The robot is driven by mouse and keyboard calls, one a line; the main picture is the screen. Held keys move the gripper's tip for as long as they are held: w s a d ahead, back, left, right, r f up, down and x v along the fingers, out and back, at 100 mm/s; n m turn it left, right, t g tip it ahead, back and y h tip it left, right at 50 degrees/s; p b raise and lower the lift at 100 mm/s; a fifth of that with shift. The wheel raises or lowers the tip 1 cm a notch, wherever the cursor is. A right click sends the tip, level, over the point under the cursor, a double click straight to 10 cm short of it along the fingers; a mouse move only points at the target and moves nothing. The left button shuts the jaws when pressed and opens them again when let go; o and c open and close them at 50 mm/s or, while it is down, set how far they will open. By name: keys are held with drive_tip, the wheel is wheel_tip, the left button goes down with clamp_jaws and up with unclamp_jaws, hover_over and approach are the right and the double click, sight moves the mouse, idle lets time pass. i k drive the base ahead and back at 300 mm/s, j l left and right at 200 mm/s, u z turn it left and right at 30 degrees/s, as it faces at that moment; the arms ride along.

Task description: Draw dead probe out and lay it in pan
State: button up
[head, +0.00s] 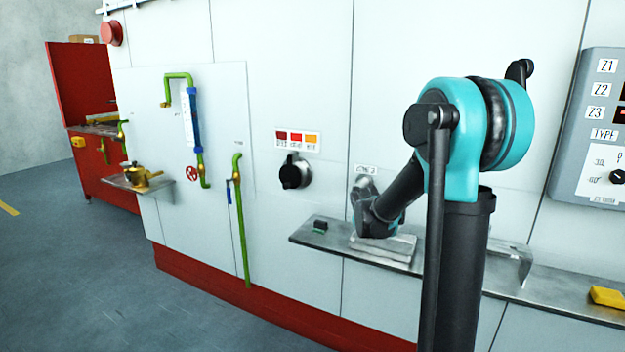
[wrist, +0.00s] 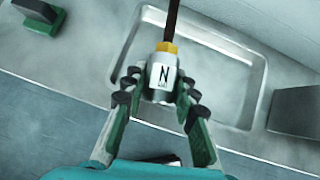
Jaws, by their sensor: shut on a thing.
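In the wrist view my gripper (wrist: 160,92) is shut on the probe (wrist: 163,72), with one finger on each side of its white head marked "N". The probe has a yellow collar and a dark rod that runs up out of the frame, so its far end is hidden. The metal pan (wrist: 255,92), a shallow rectangular tray, lies behind and below the probe in the picture. I cannot tell whether the probe touches it. In the head view the pan (head: 385,247) is on the shelf below my arm, and the probe cannot be made out.
The metal shelf (head: 310,236) runs along the white wall. A small dark green block (head: 320,226) sits left of the pan; a grey block (wrist: 295,112) shows at the right in the wrist view. A yellow block (head: 607,296) lies farther right. A black knob (head: 293,172) juts from the wall.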

sight(400, 243)
drive_tip(key=i+j+u, duration=0.15)
drive_tip(key=k+j+z, duration=0.1)
drive_tip(key=j+z, duration=0.35)
drive_tip(key=j, duration=0.55)
drive_tip(key=j+z, duration=0.35)
drive_tip(key=j, duration=0.15)
drive_tip(key=k+j+z, duration=0.1)
drive_tip(key=j+z, duration=0.2)
drive_tip(key=j, duration=0.15)
drive_tip(key=j+z, duration=0.25)
drive_tip(key=j, duration=0.15)
drive_tip(key=i+j+z, duration=0.1)
drive_tip(key=j+z, duration=0.2)
drive_tip(key=j, duration=0.1)
